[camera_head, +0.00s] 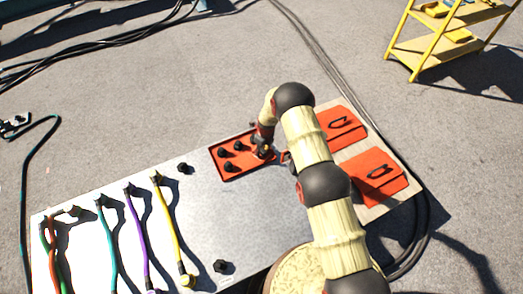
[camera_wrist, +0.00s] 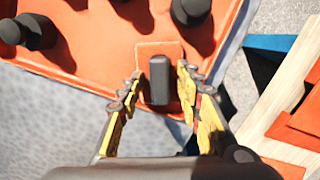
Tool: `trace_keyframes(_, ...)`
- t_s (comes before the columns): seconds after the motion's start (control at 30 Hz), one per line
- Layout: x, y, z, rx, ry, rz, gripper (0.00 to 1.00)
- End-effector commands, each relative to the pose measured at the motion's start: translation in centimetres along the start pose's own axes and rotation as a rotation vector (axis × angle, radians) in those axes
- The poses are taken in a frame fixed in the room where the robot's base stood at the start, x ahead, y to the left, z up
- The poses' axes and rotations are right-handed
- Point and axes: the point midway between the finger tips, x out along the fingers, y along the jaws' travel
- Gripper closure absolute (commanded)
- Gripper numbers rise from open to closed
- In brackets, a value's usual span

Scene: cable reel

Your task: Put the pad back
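A red tray (camera_head: 228,174) with several black knobs lies on the back right part of the white panel. It fills the top of the wrist view (camera_wrist: 85,62). At its edge, a small orange square pad (camera_wrist: 160,49) carries a black upright grip (camera_wrist: 159,80). My gripper (camera_wrist: 160,92) is open, with its yellow-and-black fingers on either side of this grip and gaps visible on both sides. In the head view my gripper (camera_head: 264,152) is over the tray's right end; the arm partly hides that spot, and the small pad cannot be made out there.
Two orange blocks with dark handles, a rear one (camera_head: 341,127) and a front one (camera_head: 372,178), sit on a wooden board (camera_head: 413,190) right of my arm. Colored cables (camera_head: 135,231) lie across the panel's left part. A yellow shelf (camera_head: 437,48) stands far right.

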Motion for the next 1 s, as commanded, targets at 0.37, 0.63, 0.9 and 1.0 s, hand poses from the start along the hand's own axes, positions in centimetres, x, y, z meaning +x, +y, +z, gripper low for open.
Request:
trace_keyframes(0.37, -0.9, -0.1, 0.1, 0.0, -0.001, -0.001, 0.64)
trace_keyframes(0.63, -6.2, -0.1, 0.2, 0.0, -0.003, -0.002, 0.64)
trace_keyframes(0.9, -10.8, 0.0, 0.1, 0.0, -0.001, 0.0, 0.64)
trace_keyframes(1.0, -11.7, 0.0, 0.1, 0.0, 0.0, 0.0, 0.64)
